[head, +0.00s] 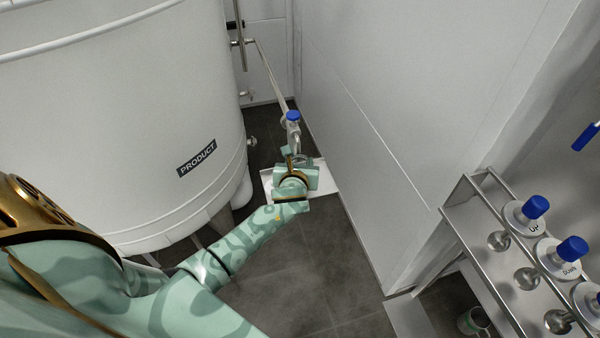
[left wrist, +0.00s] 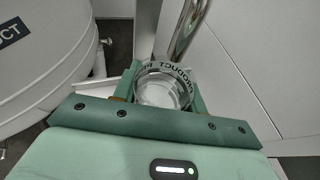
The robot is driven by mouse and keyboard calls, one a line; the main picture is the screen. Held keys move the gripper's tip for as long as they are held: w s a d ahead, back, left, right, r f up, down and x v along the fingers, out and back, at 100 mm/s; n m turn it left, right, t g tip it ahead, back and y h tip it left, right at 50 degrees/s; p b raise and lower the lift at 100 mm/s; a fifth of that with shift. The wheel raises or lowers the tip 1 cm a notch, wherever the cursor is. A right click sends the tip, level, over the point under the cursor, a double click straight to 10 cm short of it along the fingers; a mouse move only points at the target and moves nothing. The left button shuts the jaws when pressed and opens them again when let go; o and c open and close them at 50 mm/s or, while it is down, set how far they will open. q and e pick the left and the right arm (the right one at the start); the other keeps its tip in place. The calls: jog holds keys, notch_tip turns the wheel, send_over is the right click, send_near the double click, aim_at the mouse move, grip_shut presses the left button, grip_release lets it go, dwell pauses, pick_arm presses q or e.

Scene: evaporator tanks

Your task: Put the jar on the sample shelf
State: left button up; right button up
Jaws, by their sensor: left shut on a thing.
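A clear glass jar (left wrist: 160,92) with lettering on its rim band, reading PRODUCT in reverse, is between the green fingers of my left gripper (left wrist: 163,85). The fingers are shut on it. In the head view my left gripper (head: 297,163) is in front of the PRODUCT tank, just below a blue-topped tap (head: 293,117), and mostly hides the jar. A metal rack (head: 483,232) at the right, possibly the sample shelf, has labelled, blue-topped fittings along it. My right gripper is not in view.
The large white PRODUCT tank (head: 120,110) stands at the left. A white wall panel (head: 400,110) stands between the tap and the rack. A pale plate (head: 325,178) is below my left gripper. Dark floor tiles (head: 310,265) lie open in front. A cup-like vessel (head: 473,321) is below the rack.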

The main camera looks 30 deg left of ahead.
pick_arm(q)
notch_tip(320, 180, down, 4)
jog(key=shift+r+b, duration=0.15)
jog(key=shift+b, duration=0.8)
jog(key=shift+r, duration=0.2)
jog(key=o, duration=0.7)
jog(key=shift+f, duration=0.2)
jog(key=o, duration=0.4)
jog(key=shift+d, duration=0.1)
jog(key=shift+r, duration=0.1)
